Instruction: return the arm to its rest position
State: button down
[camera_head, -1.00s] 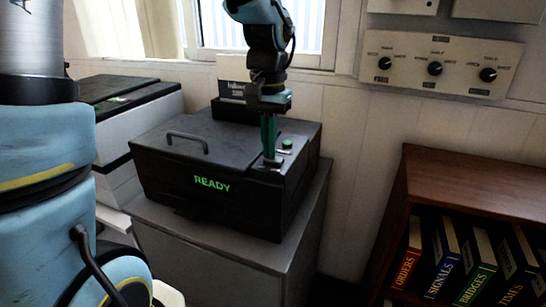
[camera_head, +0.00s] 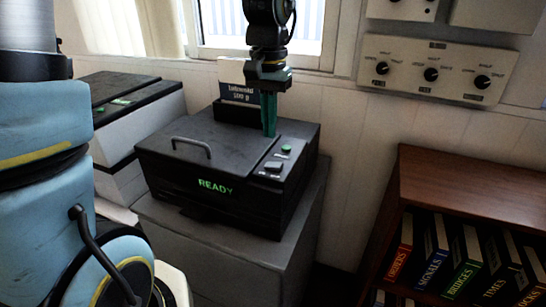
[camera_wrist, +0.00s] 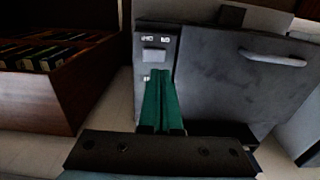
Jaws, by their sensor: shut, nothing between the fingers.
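My gripper (camera_head: 269,134) has green fingers and points down above the right part of a black machine (camera_head: 180,160). Its fingers are together and hold nothing. In the head view the fingertips are just behind and left of a grey switch (camera_head: 273,166) and a round green button (camera_head: 286,148) on the machine's top. In the wrist view the shut green fingers (camera_wrist: 162,72) reach up the middle, below the grey switch (camera_wrist: 155,54). The machine's front reads READY in green. I cannot tell exactly how high the fingertips are above the lid.
The machine has a lid handle (camera_head: 191,145) and stands on a grey cabinet (camera_head: 222,245). A white and black box unit (camera_head: 140,112) is on the left. A wooden bookcase (camera_head: 470,180) is on the right. A knob panel (camera_head: 436,70) hangs on the wall above. A white card stands behind the machine.

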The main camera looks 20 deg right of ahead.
dwell(0.3)
jog(key=w+a+f+n, duration=0.1)
jog(key=a, duration=0.2)
jog(key=w+a+f+n, duration=0.1)
jog(key=a, duration=0.3)
jog(key=w+a+f+n, duration=0.1)
jog(key=a, duration=0.3)
jog(key=shift+w+a+f+t, duration=0.1)
jog(key=shift+w+a+t, duration=0.1)
jog(key=shift+t, duration=0.1)
jog(key=s+a+f+n, duration=0.1)
jog(key=a+f+n, duration=0.1)
jog(key=a, duration=0.5)
jog(key=s+a+f+n+t, duration=0.1)
jog(key=a+n, duration=0.1)
jog(key=a, duration=0.5)
jog(key=shift+f, duration=0.35)
